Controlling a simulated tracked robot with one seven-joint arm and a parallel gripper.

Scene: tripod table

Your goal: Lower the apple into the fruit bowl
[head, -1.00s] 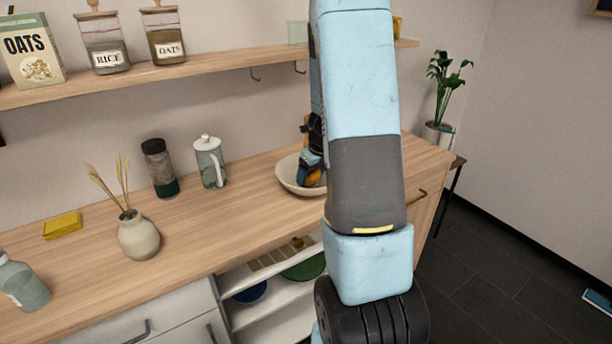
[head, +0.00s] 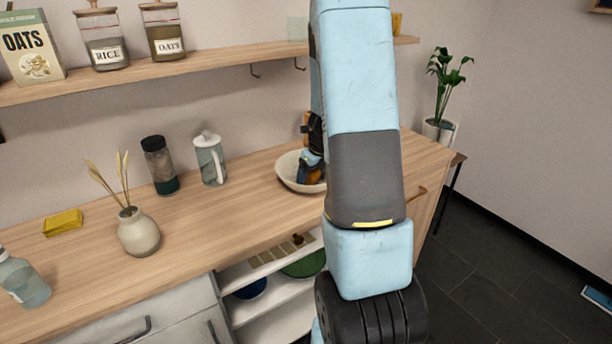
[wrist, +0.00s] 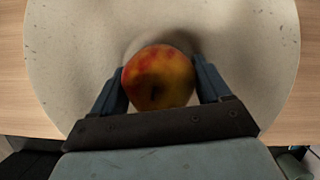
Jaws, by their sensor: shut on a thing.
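The apple (wrist: 159,78) is red and yellow and sits between the two fingers of my gripper (wrist: 160,85) in the wrist view. My gripper is shut on it. The fruit bowl (wrist: 62,55) is pale and wide, and fills most of the wrist view behind the apple. A dark shadow lies beside the apple on the bowl's inside. I cannot tell whether the apple touches the bowl. In the head view the bowl (head: 287,176) stands on the counter, its right part hidden by my arm. My gripper (head: 310,178) reaches down inside its rim there; the apple is hardly visible.
A glass press (head: 210,160) and a dark-lidded jar (head: 159,166) stand left of the bowl on the wooden counter (head: 220,215). A vase (head: 138,234), a yellow sponge (head: 63,222) and a bottle (head: 22,282) are further left. A shelf (head: 220,67) runs above.

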